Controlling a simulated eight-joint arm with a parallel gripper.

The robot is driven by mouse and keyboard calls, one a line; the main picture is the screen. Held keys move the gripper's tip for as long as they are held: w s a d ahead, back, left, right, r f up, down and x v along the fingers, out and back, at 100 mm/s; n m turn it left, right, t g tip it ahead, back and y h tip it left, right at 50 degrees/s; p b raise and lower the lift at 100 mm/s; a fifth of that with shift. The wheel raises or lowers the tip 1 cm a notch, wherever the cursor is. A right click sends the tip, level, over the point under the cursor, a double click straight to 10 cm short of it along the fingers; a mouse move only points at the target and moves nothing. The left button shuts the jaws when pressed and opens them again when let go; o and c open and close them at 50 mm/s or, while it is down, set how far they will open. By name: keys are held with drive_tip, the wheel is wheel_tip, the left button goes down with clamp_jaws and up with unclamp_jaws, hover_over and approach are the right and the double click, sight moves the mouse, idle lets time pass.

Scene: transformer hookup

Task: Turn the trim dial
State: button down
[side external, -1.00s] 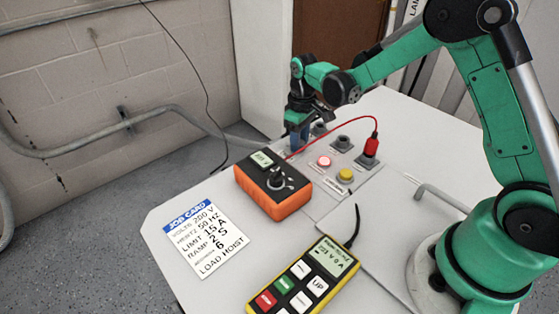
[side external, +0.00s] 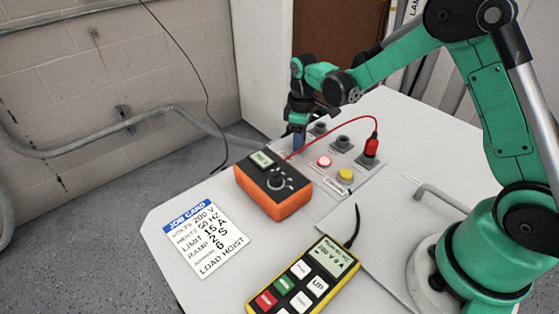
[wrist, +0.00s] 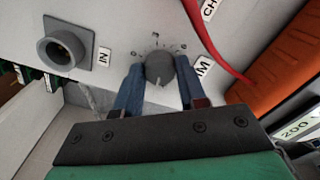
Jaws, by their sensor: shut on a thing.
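The trim dial is a round dark grey knob (wrist: 159,68) with a pale pointer mark, set in a white panel with tick marks around it. A partly hidden label ending in "M" is beside it. My gripper (wrist: 161,76) is shut on the dial, one blue finger on each side. In the side external view my gripper (side external: 298,140) points down at the panel behind the orange meter, and the dial is hidden there.
The orange meter (side external: 272,202) stands close in front of my gripper. A grey socket (wrist: 66,50) labelled "IN" is beside the dial. A red lead (side external: 340,120) arcs nearby to a red plug. Red and yellow buttons, the job card (side external: 207,238) and a yellow handset (side external: 308,280) lie nearer the camera.

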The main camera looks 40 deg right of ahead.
drive_tip(key=shift+c, duration=2.4)
unclamp_jaws()
drive_tip(key=shift+r, duration=2.8)
